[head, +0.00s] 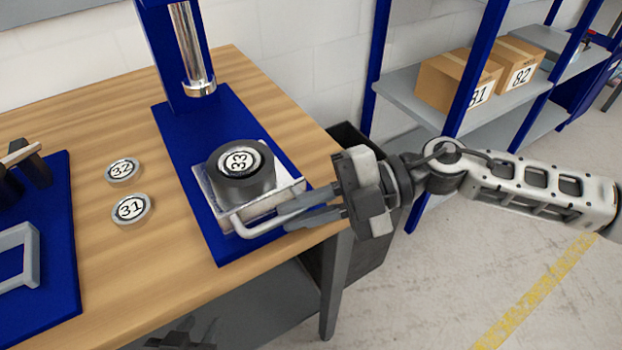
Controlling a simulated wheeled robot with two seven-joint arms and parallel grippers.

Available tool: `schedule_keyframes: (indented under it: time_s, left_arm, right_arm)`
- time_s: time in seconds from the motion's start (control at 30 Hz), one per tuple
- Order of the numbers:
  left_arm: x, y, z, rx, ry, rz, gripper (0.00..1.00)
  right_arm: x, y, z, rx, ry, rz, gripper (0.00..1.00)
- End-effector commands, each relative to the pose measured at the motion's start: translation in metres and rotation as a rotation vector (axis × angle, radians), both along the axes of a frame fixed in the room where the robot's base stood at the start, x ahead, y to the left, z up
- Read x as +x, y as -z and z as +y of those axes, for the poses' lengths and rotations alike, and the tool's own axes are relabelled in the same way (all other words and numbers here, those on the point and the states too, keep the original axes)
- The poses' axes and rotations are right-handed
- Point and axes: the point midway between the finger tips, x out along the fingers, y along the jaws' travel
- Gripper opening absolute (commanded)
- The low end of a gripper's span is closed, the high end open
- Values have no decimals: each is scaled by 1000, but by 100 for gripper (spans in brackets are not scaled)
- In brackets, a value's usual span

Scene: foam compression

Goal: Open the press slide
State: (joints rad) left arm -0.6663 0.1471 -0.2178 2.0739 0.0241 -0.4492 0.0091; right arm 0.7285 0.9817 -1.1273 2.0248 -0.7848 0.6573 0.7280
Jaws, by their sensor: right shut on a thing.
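The press slide (211,201) is a silver plate with a bar handle (238,226) at its front, on the press's blue base (190,150). It sits toward the front of the base, clear of the press's silver ram (194,60). A dark round block (240,181) with a disc marked 33 (240,159) on top rests on the slide. My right gripper (290,214) reaches in from the right and is shut on the handle. A dark part at the bottom edge looks like my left gripper (185,335), low beyond the table edge; its jaws are unclear.
Discs marked 32 (122,169) and 31 (132,208) lie on the wooden table (100,265). A blue plate (60,240) with a grey frame and black parts is at left. A shelf (405,92) with cardboard boxes (455,80) stands behind right.

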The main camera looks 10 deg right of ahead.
Motion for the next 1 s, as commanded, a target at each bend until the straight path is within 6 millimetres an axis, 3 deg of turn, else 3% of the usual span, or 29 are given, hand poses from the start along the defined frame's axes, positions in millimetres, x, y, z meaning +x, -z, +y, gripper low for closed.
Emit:
schedule_keyframes:
  time_s: [0.43, 0.5, 0.53, 1.0]
  left_arm:
    - [-1, 0, 1, 9, 6, 3, 36]
    - [-1, 0, 1, 9, 6, 3, 36]
    - [-1, 0, 1, 9, 6, 3, 36]
    - [-1, 0, 1, 7, 6, 2, 36]
  right_arm:
    - [-5, 0, 1, 0, -10, -3, 0]
    - [-5, 0, 1, 0, -10, -2, 25]
    - [-5, 0, 1, 0, -10, -2, 32]
    - [-5, 0, 0, -1, -9, -1, 32]
